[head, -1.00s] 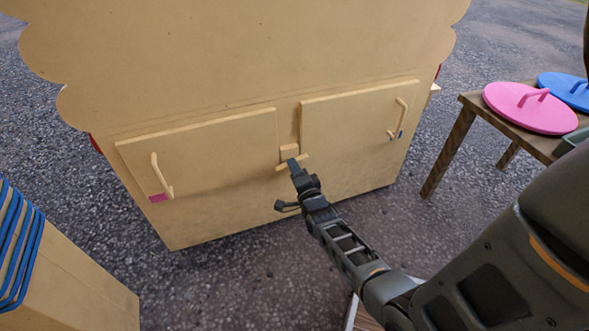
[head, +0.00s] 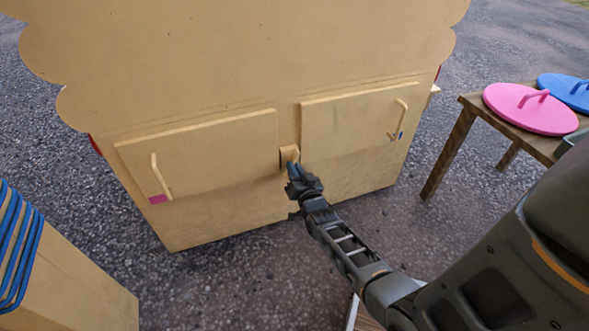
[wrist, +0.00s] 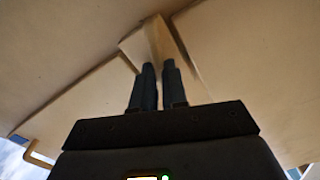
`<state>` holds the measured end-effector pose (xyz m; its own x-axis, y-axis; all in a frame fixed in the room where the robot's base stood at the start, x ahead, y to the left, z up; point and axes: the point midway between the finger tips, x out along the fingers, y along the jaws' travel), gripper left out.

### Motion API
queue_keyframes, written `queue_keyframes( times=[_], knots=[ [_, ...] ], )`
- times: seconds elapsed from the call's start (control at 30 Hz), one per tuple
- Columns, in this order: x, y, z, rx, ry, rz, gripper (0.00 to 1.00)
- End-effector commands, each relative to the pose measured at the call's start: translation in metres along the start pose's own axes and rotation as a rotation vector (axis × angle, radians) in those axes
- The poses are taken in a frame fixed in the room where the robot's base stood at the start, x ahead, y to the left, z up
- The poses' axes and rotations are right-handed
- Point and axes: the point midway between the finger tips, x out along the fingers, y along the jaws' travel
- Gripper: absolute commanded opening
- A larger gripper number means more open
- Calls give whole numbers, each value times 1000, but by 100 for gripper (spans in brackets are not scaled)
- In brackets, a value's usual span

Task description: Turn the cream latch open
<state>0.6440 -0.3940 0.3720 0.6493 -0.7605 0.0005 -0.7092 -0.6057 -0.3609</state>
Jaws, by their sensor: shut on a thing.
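The cream latch (head: 295,155) sits between the two doors on the front of the cream cabinet. Its bar now stands close to upright, and my gripper covers its lower part in the head view. My gripper (head: 291,170) is shut on the latch from the front and below. In the wrist view the fingers (wrist: 158,68) are on either side of the lower end of the latch bar (wrist: 160,40). The left door (head: 215,150) and right door (head: 360,122) both look closed, each with a cream handle.
A wooden table (head: 462,130) at the right holds a pink lid (head: 525,112) and a blue lid (head: 568,88). A cream box (head: 75,285) with blue-edged things (head: 18,245) stands at the lower left. Open asphalt lies in front of the cabinet.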

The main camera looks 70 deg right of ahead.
Motion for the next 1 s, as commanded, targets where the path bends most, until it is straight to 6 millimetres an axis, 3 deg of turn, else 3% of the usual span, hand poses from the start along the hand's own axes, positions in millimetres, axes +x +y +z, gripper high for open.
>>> queue_keyframes(
  times=[0.5, 1.0],
  knots=[
    [-1, 0, 2, -328, -4, -1, 0],
    [-1, 0, 2, -387, -4, -1, 0]
  ],
)
